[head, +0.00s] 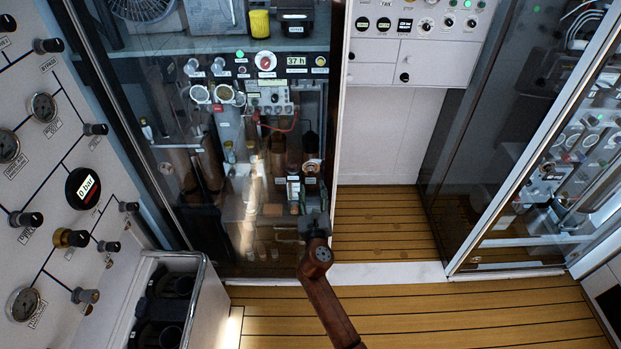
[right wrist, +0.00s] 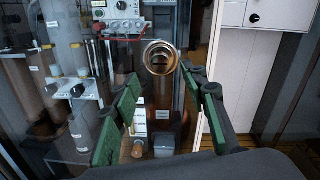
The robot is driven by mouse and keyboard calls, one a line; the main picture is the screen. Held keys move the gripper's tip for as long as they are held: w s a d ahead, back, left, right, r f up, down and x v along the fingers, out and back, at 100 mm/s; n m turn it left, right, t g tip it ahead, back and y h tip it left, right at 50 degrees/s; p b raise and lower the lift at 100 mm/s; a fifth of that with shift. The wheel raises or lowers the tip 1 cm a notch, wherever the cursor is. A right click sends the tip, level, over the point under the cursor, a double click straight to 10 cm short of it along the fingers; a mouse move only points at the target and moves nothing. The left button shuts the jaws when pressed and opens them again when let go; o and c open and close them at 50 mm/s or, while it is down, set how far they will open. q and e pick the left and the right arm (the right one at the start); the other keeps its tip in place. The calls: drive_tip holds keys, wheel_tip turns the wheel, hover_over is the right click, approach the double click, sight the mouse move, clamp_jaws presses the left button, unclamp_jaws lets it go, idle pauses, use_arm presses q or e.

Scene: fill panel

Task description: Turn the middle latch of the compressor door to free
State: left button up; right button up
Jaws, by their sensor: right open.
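The compressor door (head: 262,225) is a dark clear panel in the middle left of the head view, with machinery showing through it. Near its right edge is a round copper-coloured knob with a pale rim (head: 313,167), which looks like the middle latch. It also shows in the right wrist view (right wrist: 160,57), ahead of the fingertips and roughly centred between them. My right gripper (head: 311,190) is open and empty, just below the knob in the head view, with green finger pads (right wrist: 160,78). I cannot tell the latch's turn state. My left gripper is out of view.
A white panel with gauges and valves (head: 60,160) stands at the left, above an open bin (head: 165,300). White cabinets (head: 410,62) are to the right of the door. Another glass door (head: 540,150) stands far right. The wooden floor (head: 450,310) is clear.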

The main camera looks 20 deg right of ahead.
sight(311, 173)
drive_tip(key=b+x, duration=0.1)
drive_tip(key=x, duration=0.6)
drive_tip(key=shift+w+f+b, duration=0.1)
drive_tip(key=shift+w+b, duration=0.05)
drive_tip(key=shift+b, duration=0.25)
drive_tip(key=shift+c, duration=0.7)
clamp_jaws()
